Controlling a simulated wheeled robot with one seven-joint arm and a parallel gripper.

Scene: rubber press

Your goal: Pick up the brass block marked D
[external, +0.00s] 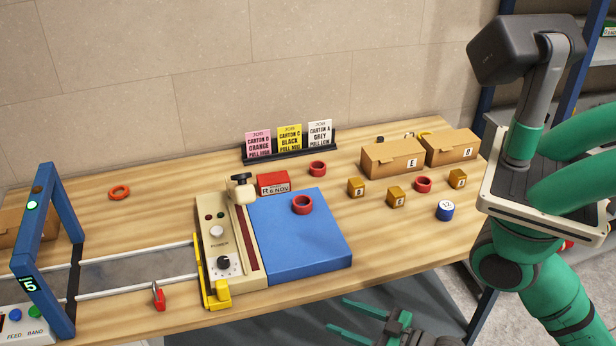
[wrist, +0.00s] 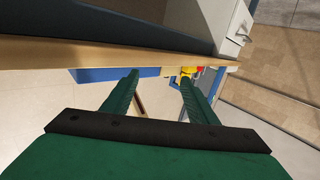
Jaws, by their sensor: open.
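Three small brass blocks stand on the right part of the table in the external view: a left one (external: 356,188), a middle one (external: 396,198) and a right one (external: 458,179). Each has a white label with a dark letter. The letters are too small to read surely, so I cannot tell which is D. My gripper (external: 338,314) is open and empty in front of the table's near edge, apart from all the blocks. In the wrist view its two fingers (wrist: 160,78) are spread, with no block between them or in sight.
Red rings (external: 423,184) and a blue round piece (external: 445,210) lie near the blocks. Two cardboard cartons (external: 385,161) stand behind them. A blue pad (external: 290,250) and press (external: 225,245) are left. The table edge (wrist: 60,53) crosses the wrist view.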

